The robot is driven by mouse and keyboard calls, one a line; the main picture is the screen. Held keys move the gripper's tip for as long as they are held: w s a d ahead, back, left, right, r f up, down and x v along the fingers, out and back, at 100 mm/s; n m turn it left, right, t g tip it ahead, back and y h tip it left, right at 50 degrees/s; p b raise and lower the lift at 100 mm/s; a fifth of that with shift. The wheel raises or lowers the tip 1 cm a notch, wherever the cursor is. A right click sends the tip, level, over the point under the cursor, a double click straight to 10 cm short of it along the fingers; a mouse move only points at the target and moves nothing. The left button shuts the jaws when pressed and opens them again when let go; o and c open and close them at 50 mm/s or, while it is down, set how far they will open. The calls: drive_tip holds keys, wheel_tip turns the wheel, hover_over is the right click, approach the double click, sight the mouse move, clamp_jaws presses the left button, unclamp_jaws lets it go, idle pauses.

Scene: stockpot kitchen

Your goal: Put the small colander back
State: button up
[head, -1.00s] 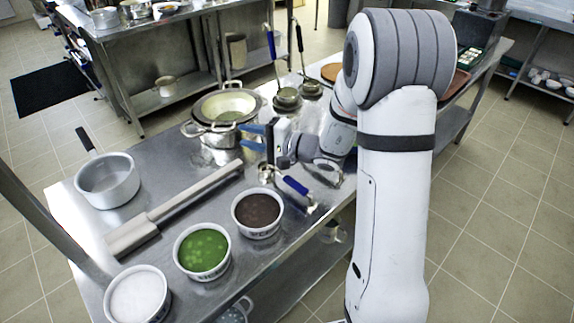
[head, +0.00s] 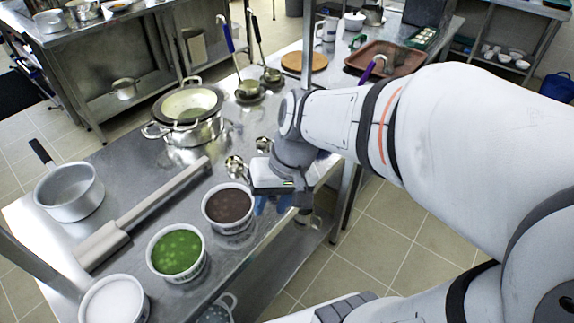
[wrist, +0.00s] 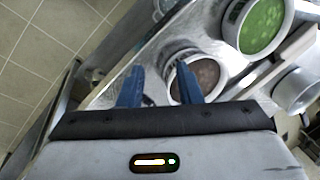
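A grey perforated vessel with loop handles (head: 215,312), possibly the small colander, shows partly on the lower shelf below the table's front edge; the table hides much of it. A wide dark-rimmed bowl or strainer (head: 188,101) rests in a two-handled steel pot (head: 192,132) at the back; I cannot tell which of these is the small colander. My gripper (head: 272,205) points down near the table's front edge, right of the bowl of brown food (head: 228,203). In the wrist view its two blue fingers (wrist: 158,88) stand apart with nothing held between them.
Bowls of green food (head: 177,250) and white food (head: 113,300) stand along the front edge. A saucepan (head: 69,190) and a long grey tool (head: 140,213) lie left. Metal scoops (head: 238,168) are close to my gripper. A cutting board (head: 304,62) and brown tray (head: 385,57) are farther back.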

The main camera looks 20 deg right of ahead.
drive_tip(key=d+h, duration=0.1)
drive_tip(key=d+r+t+h, duration=0.1)
drive_tip(key=d, duration=0.1)
drive_tip(key=s+d+h, duration=0.1)
drive_tip(key=d, duration=0.1)
drive_tip(key=shift+s+d+r+t, duration=0.1)
drive_tip(key=shift+d+r+t, duration=0.1)
drive_tip(key=shift+r+t, duration=0.1)
drive_tip(key=p+v, duration=0.2)
drive_tip(key=shift+r+p, duration=0.3)
drive_tip(key=shift+r, duration=0.05)
